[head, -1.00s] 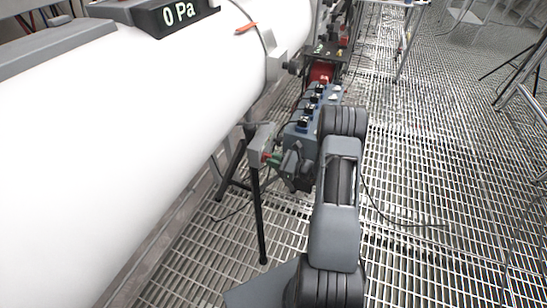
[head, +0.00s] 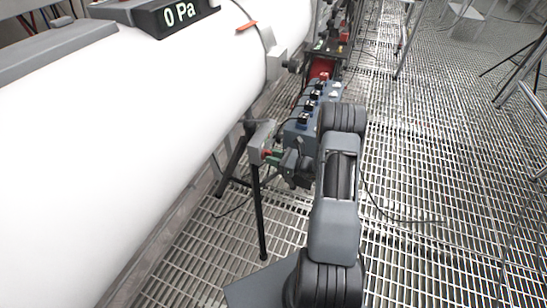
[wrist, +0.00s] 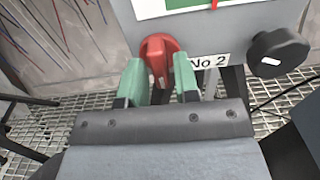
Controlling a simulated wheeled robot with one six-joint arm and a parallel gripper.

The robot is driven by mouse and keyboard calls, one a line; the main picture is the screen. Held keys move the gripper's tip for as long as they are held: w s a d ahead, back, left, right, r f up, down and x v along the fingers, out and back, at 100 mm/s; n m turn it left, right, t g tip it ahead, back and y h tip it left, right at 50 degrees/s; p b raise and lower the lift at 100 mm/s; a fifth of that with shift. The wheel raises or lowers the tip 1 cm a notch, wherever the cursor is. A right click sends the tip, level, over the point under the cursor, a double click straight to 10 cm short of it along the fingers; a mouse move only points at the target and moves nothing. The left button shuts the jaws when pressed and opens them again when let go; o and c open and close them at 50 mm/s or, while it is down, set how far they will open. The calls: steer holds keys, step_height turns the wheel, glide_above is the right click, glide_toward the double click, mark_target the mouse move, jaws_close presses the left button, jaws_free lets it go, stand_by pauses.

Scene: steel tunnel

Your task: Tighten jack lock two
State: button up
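A red knob (wrist: 160,55) with a raised grip bar sits on the front of a grey box (wrist: 225,35), beside a white "No 2" label (wrist: 209,60). In the wrist view my gripper (wrist: 160,78) has its two green fingers apart, one on each side of the knob's bar. I see gaps between the fingers and the bar; whether they touch the knob's rim I cannot tell. In the head view the box (head: 257,143) stands on a black leg beside the white tube, with my gripper (head: 272,157) at its right face. The knob is mostly hidden there.
A black knob (wrist: 278,52) is right of the label. A blue box with black switches (head: 303,122) stands behind my wrist. The large white tube (head: 120,140) with a "0 Pa" display (head: 180,13) fills the left. Grating floor (head: 420,215) at right is mostly clear.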

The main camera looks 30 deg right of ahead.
steer(key=shift+o, duration=1)
steer(key=p+v, duration=0.1)
steer(key=v, duration=1.2)
steer(key=shift+s+d+p, duration=0.25)
steer(key=shift+s+p, duration=0.1)
steer(key=shift+p, duration=0.05)
